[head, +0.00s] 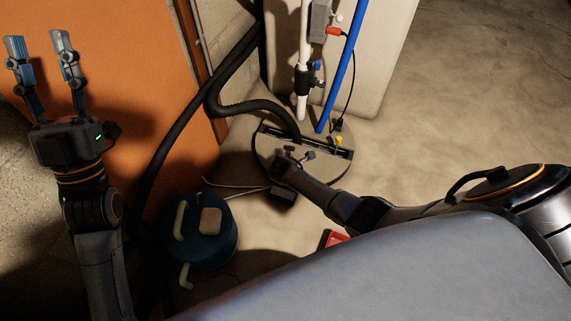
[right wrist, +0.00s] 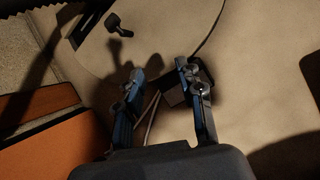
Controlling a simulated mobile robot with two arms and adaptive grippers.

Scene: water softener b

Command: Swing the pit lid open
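The round beige pit lid (head: 322,168) lies flat on the floor below the pipes, with a dark slot across its far part. In the right wrist view the lid (right wrist: 165,35) fills the upper middle, with a small dark knob-like handle (right wrist: 118,24) on it. My right gripper (right wrist: 161,70) is open and empty, its two fingers apart over the lid's near edge. In the head view my right arm reaches to the lid and partly covers it; its fingers are hard to make out there. My left gripper (head: 38,43) is open and empty at the upper left, far from the lid.
Black hoses (head: 213,95), a white pipe (head: 302,60) and a blue pipe (head: 343,62) stand behind the lid. A small black box (head: 283,196) lies near its front edge. A blue-green container (head: 212,245) stands at left front. The floor to the right is clear.

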